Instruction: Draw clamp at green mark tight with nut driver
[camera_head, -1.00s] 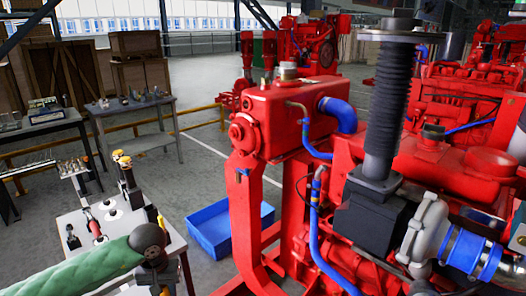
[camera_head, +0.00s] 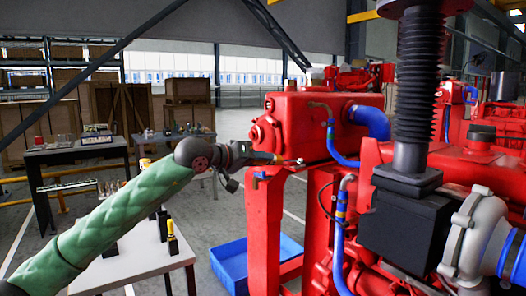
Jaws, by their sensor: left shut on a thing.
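My left gripper (camera_head: 258,157) reaches in from the left, in front of the red pumpset (camera_head: 290,125). It is shut on a slim tool, probably the nut driver (camera_head: 282,160), whose bright tip points right, across the red housing. From this view I cannot tell whether the tip touches anything. Blue hoses run down the pumpset: a short upper hose (camera_head: 345,160) and a lower hose (camera_head: 340,240), with small clamp-like bands near their ends. I cannot make out a green mark or which clamp bears it.
A black ribbed column on a black box (camera_head: 405,215) and a grey turbo housing (camera_head: 462,235) fill the right. A blue bin (camera_head: 232,262) lies on the floor. A white tool table (camera_head: 135,262) stands below my left arm. Grey benches stand behind it.

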